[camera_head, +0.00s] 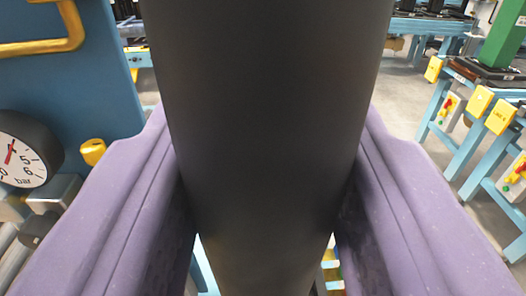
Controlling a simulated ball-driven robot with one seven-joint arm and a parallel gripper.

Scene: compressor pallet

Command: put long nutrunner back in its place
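A thick dark grey cylinder (270,110), which looks like the body of the long nutrunner, fills the middle of the view from top to bottom. The two purple fingers of my gripper (265,215) stand on its left and right sides and press against it. Its upper and lower ends are out of the frame, so its tip and its place cannot be seen.
A blue panel (65,85) with a yellow handle (45,42) and a round bar gauge (22,152) stands close on the left. Light blue benches (455,130) with yellow boxes and a green column (503,38) stand at the right. Grey floor shows between.

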